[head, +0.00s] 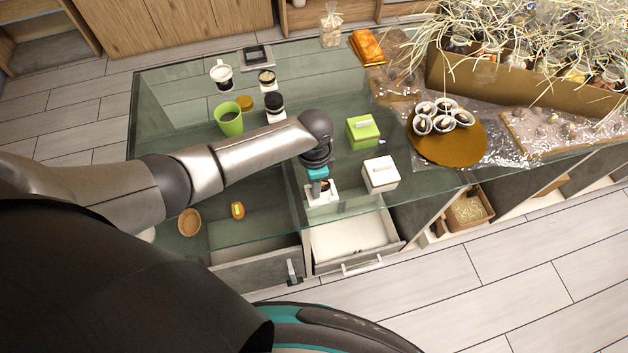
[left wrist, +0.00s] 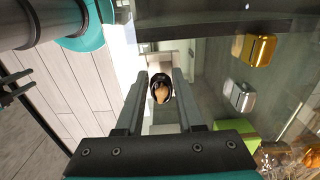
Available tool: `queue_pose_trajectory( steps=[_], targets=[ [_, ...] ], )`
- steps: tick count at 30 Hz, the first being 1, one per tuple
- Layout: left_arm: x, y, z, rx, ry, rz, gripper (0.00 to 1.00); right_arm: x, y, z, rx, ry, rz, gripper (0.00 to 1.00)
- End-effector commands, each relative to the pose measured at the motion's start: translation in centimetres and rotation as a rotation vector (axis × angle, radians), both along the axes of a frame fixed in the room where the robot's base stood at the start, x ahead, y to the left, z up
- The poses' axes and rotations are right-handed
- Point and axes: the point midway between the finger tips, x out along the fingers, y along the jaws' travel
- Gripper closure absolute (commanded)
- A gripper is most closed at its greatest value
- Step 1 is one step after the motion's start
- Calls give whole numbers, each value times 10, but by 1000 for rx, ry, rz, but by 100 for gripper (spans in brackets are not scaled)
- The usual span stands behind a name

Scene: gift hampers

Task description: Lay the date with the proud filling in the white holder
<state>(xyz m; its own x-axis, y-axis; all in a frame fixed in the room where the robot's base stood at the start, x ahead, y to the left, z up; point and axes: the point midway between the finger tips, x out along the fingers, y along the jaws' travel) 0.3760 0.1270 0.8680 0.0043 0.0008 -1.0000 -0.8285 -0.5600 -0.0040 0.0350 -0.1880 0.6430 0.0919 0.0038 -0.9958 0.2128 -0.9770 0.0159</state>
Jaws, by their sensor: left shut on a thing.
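My left gripper (head: 321,187) points down over the small white holder (head: 312,199) near the front edge of the glass counter. It is shut on a dark date with a tan filling (left wrist: 160,91), seen between the two fingers in the left wrist view. The date is at or just above the holder; I cannot tell whether it touches it. Another small brown piece with a green middle (head: 237,210) lies on the glass to the left.
A white box (head: 381,175) and a green box (head: 362,131) stand right of the holder. A round brown board (head: 447,149) carries several white cups. A small brown bowl (head: 189,222), a green mug (head: 229,119) and jars are to the left. An open drawer (head: 350,240) is below.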

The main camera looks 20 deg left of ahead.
Motion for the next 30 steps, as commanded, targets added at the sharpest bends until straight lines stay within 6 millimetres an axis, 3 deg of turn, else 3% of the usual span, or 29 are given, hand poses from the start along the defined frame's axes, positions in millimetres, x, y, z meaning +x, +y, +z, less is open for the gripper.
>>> queue_pose_trajectory(
  steps=[30],
  targets=[
    [0, 0, -8, -1, 0, -1, 90, 0, 0, -3, 0, 0, 0, 50]
  ],
)
